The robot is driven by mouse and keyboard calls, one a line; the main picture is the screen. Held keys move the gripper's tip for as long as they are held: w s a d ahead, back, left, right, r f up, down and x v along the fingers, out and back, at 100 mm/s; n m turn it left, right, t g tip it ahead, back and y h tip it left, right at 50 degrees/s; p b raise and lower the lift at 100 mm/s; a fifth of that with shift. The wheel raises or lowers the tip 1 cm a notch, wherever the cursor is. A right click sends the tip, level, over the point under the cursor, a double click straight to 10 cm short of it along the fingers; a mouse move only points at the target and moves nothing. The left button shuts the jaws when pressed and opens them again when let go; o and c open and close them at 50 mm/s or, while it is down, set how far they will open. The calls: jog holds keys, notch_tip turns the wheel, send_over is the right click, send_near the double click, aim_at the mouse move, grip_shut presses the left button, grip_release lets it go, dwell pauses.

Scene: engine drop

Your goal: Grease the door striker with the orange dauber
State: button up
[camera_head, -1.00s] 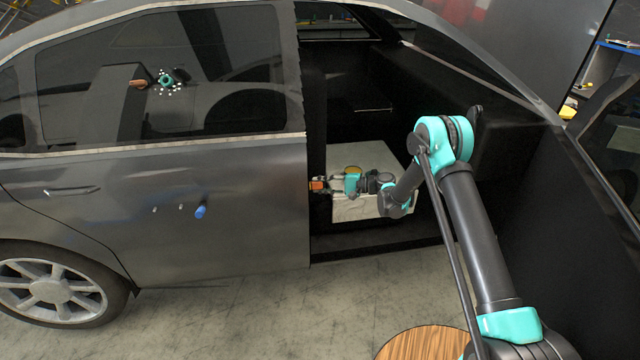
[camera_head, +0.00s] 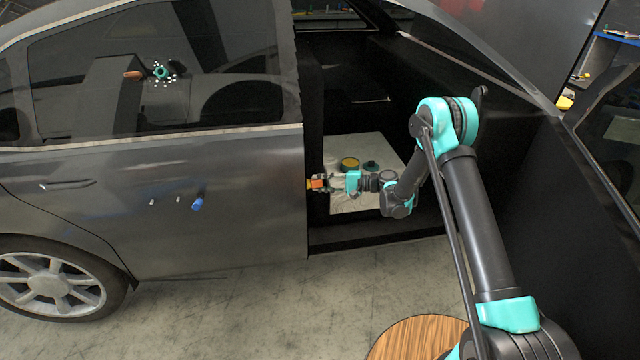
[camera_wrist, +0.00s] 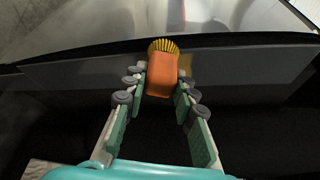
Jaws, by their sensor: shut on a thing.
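My gripper (camera_head: 328,183) is shut on the orange dauber (camera_wrist: 161,76), holding it by its orange block. The dauber's yellow bristles (camera_wrist: 163,45) point away from my gripper, toward the edge of the car door pillar. In the head view the dauber (camera_head: 317,182) is at the rear edge of the front door opening, close to the pillar. I cannot tell whether the bristles touch the car. No door striker can be made out clearly; the dauber and the dark pillar may hide it.
A pale board (camera_head: 350,205) inside the car bears a yellow-topped round tin (camera_head: 349,163) and a teal round item (camera_head: 371,166). A round wooden top (camera_head: 415,337) is at the bottom.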

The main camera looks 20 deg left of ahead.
jog(key=shift+r, duration=0.25)
jog(key=w+a, duration=0.4)
jog(key=w, duration=0.2)
dwell(0.6)
jog(key=shift+s+d, duration=0.15)
jog(key=shift+s+d, duration=0.6)
jog(key=shift+s, duration=0.35)
jog(key=shift+s+d, duration=0.6)
jog(key=shift+s, duration=0.4)
jog(key=shift+s+d, duration=0.6)
jog(key=shift+s, duration=0.35)
jog(key=w+d, duration=0.3)
jog(key=d, duration=0.2)
jog(key=shift+w+d, duration=0.1)
